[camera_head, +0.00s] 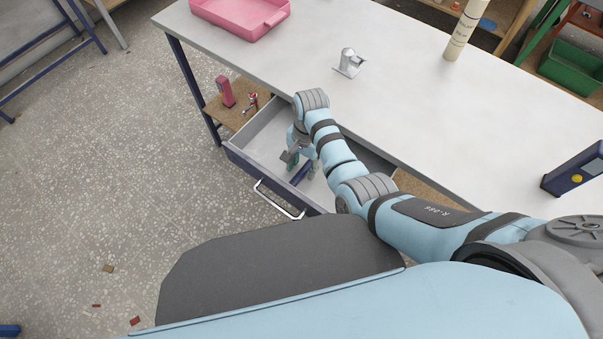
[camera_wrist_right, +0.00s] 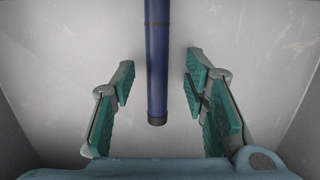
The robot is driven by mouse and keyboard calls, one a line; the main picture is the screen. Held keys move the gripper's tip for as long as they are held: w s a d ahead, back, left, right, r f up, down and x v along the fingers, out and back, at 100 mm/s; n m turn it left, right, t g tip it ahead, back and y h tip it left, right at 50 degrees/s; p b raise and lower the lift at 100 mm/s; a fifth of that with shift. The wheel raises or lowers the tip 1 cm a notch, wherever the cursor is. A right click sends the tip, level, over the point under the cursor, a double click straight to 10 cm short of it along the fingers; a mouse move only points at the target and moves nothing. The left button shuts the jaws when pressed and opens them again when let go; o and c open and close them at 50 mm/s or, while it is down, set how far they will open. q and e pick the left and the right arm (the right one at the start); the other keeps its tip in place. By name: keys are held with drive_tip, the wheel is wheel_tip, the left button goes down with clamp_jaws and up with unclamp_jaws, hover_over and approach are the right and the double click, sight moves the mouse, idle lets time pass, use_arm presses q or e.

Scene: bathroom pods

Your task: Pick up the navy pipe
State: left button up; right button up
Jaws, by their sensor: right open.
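The navy pipe (camera_head: 302,174) lies in the open drawer (camera_head: 243,160) under the table. In the right wrist view the navy pipe (camera_wrist_right: 157,60) runs from the top edge to a dark end cap near the middle. My right gripper (camera_head: 299,160) reaches down into the drawer, partly hidden by its arm in the head view. In the wrist view its green-padded fingers (camera_wrist_right: 160,85) are open, one on each side of the pipe's near end, with gaps on both sides. My left gripper is not in view.
The tabletop (camera_head: 420,110) above the drawer holds a pink tray (camera_head: 240,15), a small metal fitting (camera_head: 349,62), a cream tube (camera_head: 463,30) and a navy box (camera_head: 574,170). A side shelf (camera_head: 228,116) holds a pink bottle (camera_head: 225,91). The drawer's walls surround the gripper.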

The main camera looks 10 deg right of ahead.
drive_tip(key=shift+f, duration=0.55)
drive_tip(key=shift+s+r, duration=0.2)
clamp_jaws()
drive_tip(key=shift+r, duration=0.1)
